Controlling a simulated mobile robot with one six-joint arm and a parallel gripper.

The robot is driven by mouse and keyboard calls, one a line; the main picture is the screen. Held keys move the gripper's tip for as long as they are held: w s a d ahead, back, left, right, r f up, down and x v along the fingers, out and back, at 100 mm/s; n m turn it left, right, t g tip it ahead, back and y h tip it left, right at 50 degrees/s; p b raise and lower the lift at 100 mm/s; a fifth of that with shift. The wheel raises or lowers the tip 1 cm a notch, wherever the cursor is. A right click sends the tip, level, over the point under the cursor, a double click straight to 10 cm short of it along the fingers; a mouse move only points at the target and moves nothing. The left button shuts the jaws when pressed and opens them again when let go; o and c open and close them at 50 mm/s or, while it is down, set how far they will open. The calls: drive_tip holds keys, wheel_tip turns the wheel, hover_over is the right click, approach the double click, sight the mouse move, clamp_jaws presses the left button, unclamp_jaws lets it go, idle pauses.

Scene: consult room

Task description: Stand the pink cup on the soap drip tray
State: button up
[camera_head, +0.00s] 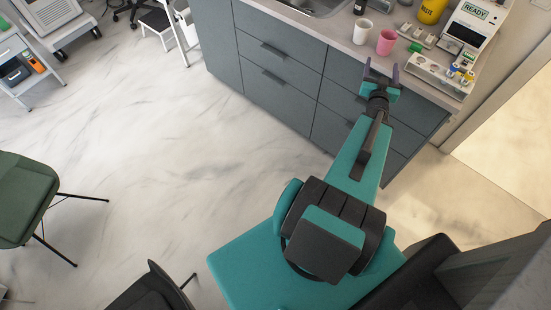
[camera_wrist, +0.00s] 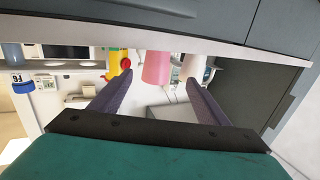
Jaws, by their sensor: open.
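The pink cup (camera_head: 386,41) stands upright on the counter, near its front edge and right of a white cup. My gripper (camera_head: 381,68) is at the counter's front edge, just short of the pink cup. It is open, and nothing is held. In the wrist view, which appears upside down, the pink cup (camera_wrist: 157,68) shows between and beyond the two purple fingers of my gripper (camera_wrist: 158,80). I cannot make out the soap drip tray for certain in either view.
The white cup (camera_head: 363,31) stands close left of the pink cup. A yellow container (camera_head: 432,11), a device reading READY (camera_head: 472,30) and a pale rack (camera_head: 439,75) crowd the right. A sink (camera_head: 312,5) lies left. Grey drawers (camera_head: 285,70) front the counter.

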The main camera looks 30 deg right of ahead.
drive_tip(key=w+a+f+n+g+y, duration=0.1)
drive_tip(key=w+a+f+y, duration=0.25)
drive_tip(key=a+f, duration=0.35)
drive_tip(key=w+a+f+g+y, duration=0.2)
drive_tip(key=w+a+f, duration=0.35)
drive_tip(key=f, duration=0.25)
drive_tip(key=a+f+n+g+y, duration=0.1)
drive_tip(key=a+f+g+y, duration=0.1)
drive_tip(key=a+f, duration=0.45)
drive_tip(key=a+f+n+g+y, duration=0.15)
drive_tip(key=a+f, duration=0.25)
drive_tip(key=a, duration=0.5)
drive_tip(key=s+a+f+n+g+y, duration=0.15)
drive_tip(key=s+a+f, duration=0.25)
drive_tip(key=a, duration=0.5)
drive_tip(key=s+a+f+n+g+y, duration=0.1)
drive_tip(key=s+a+f+g+y, duration=0.2)
drive_tip(key=a, duration=0.6)
drive_tip(key=s+a+n+g, duration=0.3)
drive_tip(key=s+a+g, duration=0.3)
drive_tip(key=s+a, duration=0.7)
drive_tip(key=shift+s+f+n, duration=0.35)
drive_tip(key=shift+s+n, duration=0.05)
drive_tip(key=shift+s, duration=0.1)
drive_tip(key=shift+o, duration=0.5)
drive_tip(key=shift+a, duration=0.1)
